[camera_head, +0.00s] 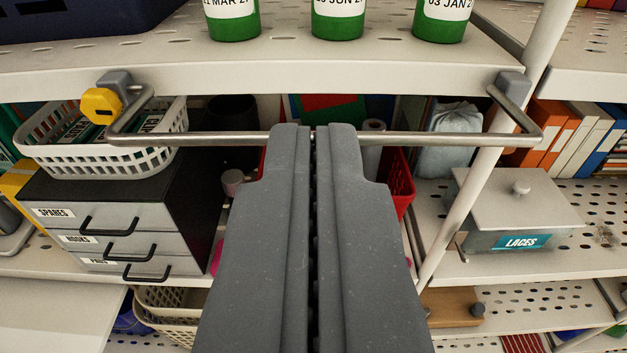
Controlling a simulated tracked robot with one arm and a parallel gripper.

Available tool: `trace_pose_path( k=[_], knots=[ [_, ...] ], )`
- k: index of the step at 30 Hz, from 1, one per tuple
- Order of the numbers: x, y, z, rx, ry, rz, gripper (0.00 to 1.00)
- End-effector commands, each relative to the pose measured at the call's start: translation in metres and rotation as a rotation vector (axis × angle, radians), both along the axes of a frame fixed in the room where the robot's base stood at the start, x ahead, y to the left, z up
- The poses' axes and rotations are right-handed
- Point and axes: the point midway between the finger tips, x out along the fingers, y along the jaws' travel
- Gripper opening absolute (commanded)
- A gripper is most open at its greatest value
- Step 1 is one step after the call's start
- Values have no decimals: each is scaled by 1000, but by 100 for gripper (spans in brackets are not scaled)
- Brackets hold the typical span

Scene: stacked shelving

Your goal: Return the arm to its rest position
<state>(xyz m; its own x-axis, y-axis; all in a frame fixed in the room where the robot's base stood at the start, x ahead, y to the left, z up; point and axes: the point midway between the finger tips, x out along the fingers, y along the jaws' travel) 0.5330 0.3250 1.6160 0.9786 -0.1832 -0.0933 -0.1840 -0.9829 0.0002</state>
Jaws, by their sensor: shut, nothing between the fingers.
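My gripper (313,130) fills the lower middle of the view, its two grey fingers shut against each other with nothing between them. The fingertips overlap a metal rail (220,139) in the picture. The rail runs across the front of the upper shelf. I cannot tell whether the fingertips touch it.
The upper shelf (280,78) holds several green bottles (338,25). Below stand a white basket (165,125), a drawer unit (110,235) labelled "SPARES", a red bin (399,180) and a box (520,215) labelled "LACES". A white post (490,150) rises right of my gripper.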

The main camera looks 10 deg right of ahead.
Motion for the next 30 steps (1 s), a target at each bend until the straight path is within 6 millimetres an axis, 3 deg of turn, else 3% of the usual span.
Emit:
trace_pose_path(
  k=[7,11,14,18,20,24,27,30],
  knots=[
    [-11,1,1,1,1,0,0],
    [-12,-24,11,8,-1,-13,0],
    [-17,-67,25,15,-3,-28,0],
    [-28,-154,33,28,16,-35,0],
    [-34,-188,31,31,25,-28,0],
    [-45,-258,3,37,63,13,0],
    [-51,-292,-26,37,90,58,0],
    [-55,-312,-56,32,115,109,0]
  ],
)
